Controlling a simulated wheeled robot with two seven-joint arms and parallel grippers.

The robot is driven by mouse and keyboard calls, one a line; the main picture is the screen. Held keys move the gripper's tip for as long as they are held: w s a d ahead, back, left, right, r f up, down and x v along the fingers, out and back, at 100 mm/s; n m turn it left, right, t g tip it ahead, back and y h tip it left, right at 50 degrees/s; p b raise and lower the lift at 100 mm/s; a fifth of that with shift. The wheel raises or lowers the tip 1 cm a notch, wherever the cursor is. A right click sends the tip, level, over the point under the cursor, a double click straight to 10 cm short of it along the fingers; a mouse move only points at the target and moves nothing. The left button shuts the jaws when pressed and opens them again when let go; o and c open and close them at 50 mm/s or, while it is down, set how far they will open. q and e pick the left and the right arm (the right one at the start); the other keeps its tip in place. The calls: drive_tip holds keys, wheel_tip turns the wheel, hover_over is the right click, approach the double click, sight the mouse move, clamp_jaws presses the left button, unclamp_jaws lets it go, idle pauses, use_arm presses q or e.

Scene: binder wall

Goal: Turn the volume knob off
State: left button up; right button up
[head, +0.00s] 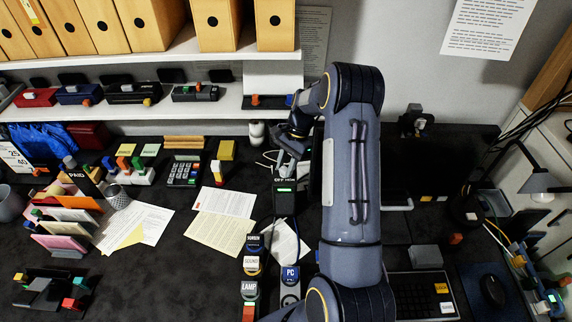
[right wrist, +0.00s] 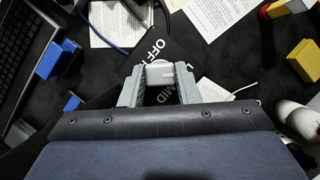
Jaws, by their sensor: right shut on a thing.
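My right gripper (head: 287,168) reaches down at the black control box (head: 285,203), which has a green light and a white label at its top that seems to start with "OFF". In the right wrist view, the two grey fingers of my right gripper (right wrist: 160,80) are shut on a light grey knob (right wrist: 159,71). The box face around it carries the white letters "OFF" and "MID". The knob's pointer is not clear, so its setting cannot be told. In the head view the knob is mostly hidden by the gripper. My left gripper is not in view.
Labelled switch boxes, such as a lamp switch (head: 249,290) and a PC switch (head: 290,275), stand in front. Paper sheets (head: 220,230) lie to the left. A shelf (head: 215,108) with staplers runs behind. A keyboard (head: 425,295) and a mouse (head: 492,290) are at right.

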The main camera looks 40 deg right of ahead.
drive_tip(key=n+b, duration=0.1)
drive_tip(key=n, duration=0.1)
drive_tip(key=n+g, duration=0.1)
drive_tip(key=shift+w+f+n+h+b, duration=0.1)
drive_tip(key=shift+w+n+h+b, duration=0.1)
drive_tip(key=shift+n+h+b, duration=0.15)
drive_tip(key=n+g, duration=0.1)
drive_tip(key=n, duration=0.1)
drive_tip(key=n+h+b, duration=0.1)
drive_tip(key=n, duration=0.1)
drive_tip(key=shift+w+a+n+g, duration=0.1)
drive_tip(key=shift+n+g, duration=0.25)
drive_tip(key=shift+g, duration=0.05)
drive_tip(key=n+g+h+b, duration=0.1)
drive_tip(key=n, duration=0.3)
drive_tip(key=shift+a+n, duration=0.1)
drive_tip(key=shift+n, duration=0.2)
drive_tip(key=n+h+b, duration=0.1)
drive_tip(key=n+h, duration=0.1)
drive_tip(key=n, duration=0.2)
drive_tip(key=shift+a+n, duration=0.1)
drive_tip(key=shift+n, duration=0.3)
drive_tip(key=o, duration=1)
